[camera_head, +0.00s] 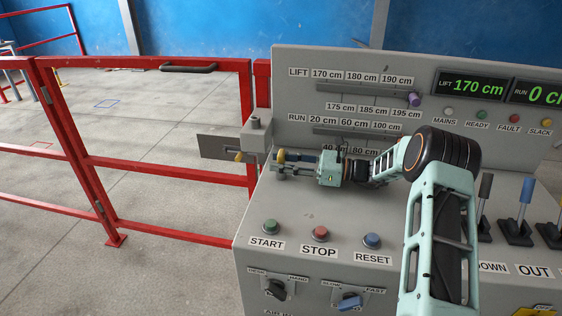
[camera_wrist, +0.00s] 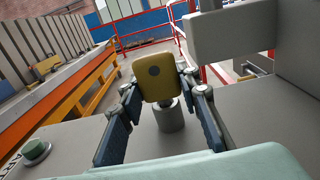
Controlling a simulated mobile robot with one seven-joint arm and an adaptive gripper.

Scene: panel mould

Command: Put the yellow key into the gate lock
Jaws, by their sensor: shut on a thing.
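The yellow key (camera_wrist: 160,80) has a flat yellow head with a dark round spot. In the head view the key (camera_head: 281,156) is at the panel's left edge, just right of the gate lock. My gripper (camera_wrist: 161,92) is shut on the key's head, one finger on each side. In the head view my gripper (camera_head: 285,163) reaches left, low over the panel. A short grey post (camera_wrist: 168,115) stands under the key; I cannot tell whether they touch. The gate lock (camera_head: 256,142) is a grey box at the panel's edge, with a small yellow piece (camera_head: 239,155) on its left.
The red gate (camera_head: 170,170) stands left of the panel, with a grey plate (camera_head: 215,147) near the lock. START (camera_head: 271,227), STOP (camera_head: 319,233) and RESET (camera_head: 372,240) buttons lie in front of my gripper. Labelled slots rise behind it. Levers (camera_head: 524,195) stand at right.

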